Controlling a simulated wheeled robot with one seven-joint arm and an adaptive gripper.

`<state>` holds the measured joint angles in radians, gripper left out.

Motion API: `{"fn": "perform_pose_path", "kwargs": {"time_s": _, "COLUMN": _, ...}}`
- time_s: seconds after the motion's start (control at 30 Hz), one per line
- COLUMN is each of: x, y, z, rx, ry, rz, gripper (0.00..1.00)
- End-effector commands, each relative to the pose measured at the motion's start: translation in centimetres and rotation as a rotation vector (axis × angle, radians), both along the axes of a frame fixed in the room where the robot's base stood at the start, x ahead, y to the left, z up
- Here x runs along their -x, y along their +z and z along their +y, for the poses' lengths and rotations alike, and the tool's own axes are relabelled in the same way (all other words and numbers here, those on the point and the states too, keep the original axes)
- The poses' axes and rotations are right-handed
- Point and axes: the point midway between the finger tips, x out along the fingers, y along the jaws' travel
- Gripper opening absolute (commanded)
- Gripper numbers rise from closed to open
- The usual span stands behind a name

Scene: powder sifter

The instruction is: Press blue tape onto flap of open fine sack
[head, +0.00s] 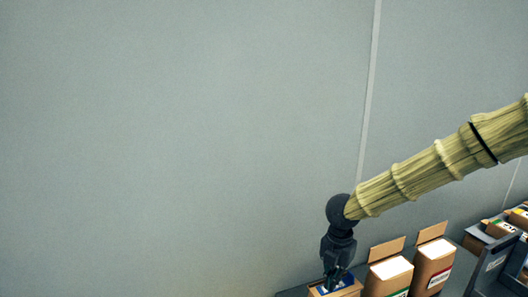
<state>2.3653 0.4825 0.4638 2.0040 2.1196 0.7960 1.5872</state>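My gripper (333,277) points down at the bottom of the head view, over the leftmost brown box-like sack (350,292). A blue patch (346,282) with pale marks shows at the top of that sack, right by my fingertips. I cannot tell whether it is the tape, or whether my fingers touch or hold it. Two brown sacks stand to the right, with white tops and raised flaps: a nearer one (376,286) and a farther one (425,278). I cannot tell which is the fine sack. The lower part of the leftmost sack is cut off by the frame.
A dark grey bin or stand (492,265) is at the lower right, with several brown boxes (480,240) behind it. A plain grey wall (180,140) fills most of the view. My arm reaches in from the right above the sacks.

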Motion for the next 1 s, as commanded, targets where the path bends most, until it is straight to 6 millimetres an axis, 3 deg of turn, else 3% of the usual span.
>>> {"fn": "perform_pose_path", "kwargs": {"time_s": 1.0, "x": 0.04, "y": -0.86, "z": 0.01, "rx": 0.000, "ry": 0.000, "rz": 0.001, "gripper": 0.00}}
